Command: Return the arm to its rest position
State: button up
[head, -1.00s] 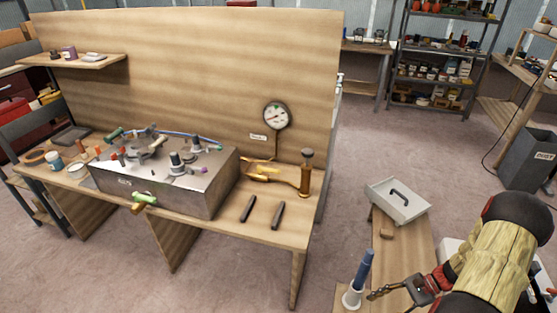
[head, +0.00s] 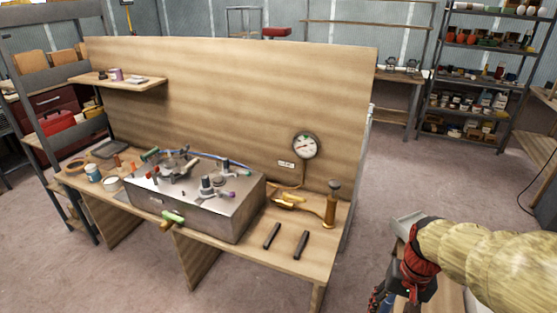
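My arm comes in from the right edge of the head view, with a pale wood-like link and a dark and red wrist. My gripper (head: 385,300) points down at the bottom edge, right of the workbench (head: 318,268). Its fingers are partly cut off by the frame, so I cannot see whether they are open or shut, or whether anything is between them. The arm is apart from the workbench.
A grey tray (head: 404,226) is mostly hidden behind my wrist. Open floor (head: 400,170) lies behind.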

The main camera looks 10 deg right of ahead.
jog(key=s+a+r+n+t+p, duration=0.2)
jog(key=a+r+n+t, duration=0.3)
jog(key=a+r, duration=0.8)
notch_tip(320, 180, up, 3)
jog(key=shift+s+a+r+n+t+h, duration=0.1)
jog(key=shift+s+a+n+t+h, duration=0.15)
jog(key=shift+s+n+h, duration=0.2)
jog(key=shift+c, duration=0.6)
